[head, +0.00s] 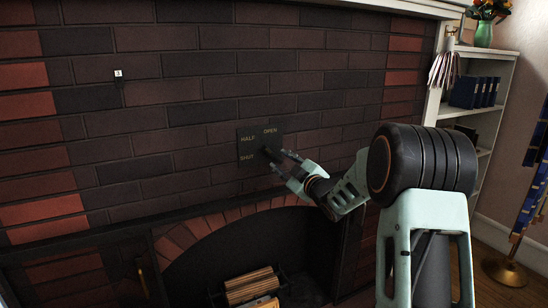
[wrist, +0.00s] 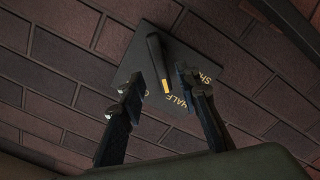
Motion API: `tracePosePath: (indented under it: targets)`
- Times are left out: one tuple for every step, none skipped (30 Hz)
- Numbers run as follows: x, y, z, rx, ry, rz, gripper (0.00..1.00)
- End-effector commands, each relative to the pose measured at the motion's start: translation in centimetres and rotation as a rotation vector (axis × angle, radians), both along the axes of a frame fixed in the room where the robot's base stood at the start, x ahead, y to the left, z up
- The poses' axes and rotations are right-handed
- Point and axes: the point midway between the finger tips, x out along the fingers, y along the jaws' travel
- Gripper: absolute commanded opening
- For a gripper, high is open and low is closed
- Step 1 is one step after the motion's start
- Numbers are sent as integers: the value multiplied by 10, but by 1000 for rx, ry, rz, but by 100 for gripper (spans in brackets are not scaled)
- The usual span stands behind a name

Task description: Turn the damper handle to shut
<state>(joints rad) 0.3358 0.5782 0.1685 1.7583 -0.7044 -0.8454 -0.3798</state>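The damper plate (head: 249,147) is a dark square on the brick chimney breast, marked HALF, OPEN and SHUT. It also shows in the wrist view (wrist: 195,52). The damper handle (wrist: 156,60) is a dark bar with a yellow tip; the tip points roughly toward the HALF mark. My gripper (head: 280,161) is at the plate's lower right in the head view and hides part of it. In the wrist view my gripper (wrist: 160,76) is open, with one finger on each side of the handle. Gaps show between the fingers and the handle; contact is not visible.
The arched fireplace opening (head: 225,255) with logs (head: 250,285) is below the plate. A white shelf (head: 458,107) with blue binders stands at the right. A small white tag (head: 118,73) is on the bricks at the upper left. The wall around the plate is clear.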

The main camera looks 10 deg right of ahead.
Motion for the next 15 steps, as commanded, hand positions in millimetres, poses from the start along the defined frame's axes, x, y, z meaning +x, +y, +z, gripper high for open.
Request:
tracePosePath:
  targets:
    - [10, 4, -1, 1, 0, 2, 30]
    - [15, 6, -1, 2, 0, 2, 30]
    - [21, 8, 0, 1, 0, 1, 30]
    - [26, 9, -1, 1, 0, 1, 30]
    - [30, 11, -1, 2, 1, 1, 30]
    - [36, 13, 0, 1, 0, 2, 30]
    - [39, 14, -1, 1, 2, 1, 30]
    - [43, 15, -1, 1, 0, 1, 30]
    - [47, 16, 0, 1, 0, 1, 30]
    - [49, 17, 0, 1, 1, 1, 30]
    - [52, 17, -1, 1, 2, 0, 30]
    - [54, 18, -1, 1, 2, 0, 30]
    - [56, 19, 0, 1, 2, 0, 30]
    - [58, 19, 0, 0, 0, 0, 30]
    - [59, 20, 0, 0, 1, 0, 30]
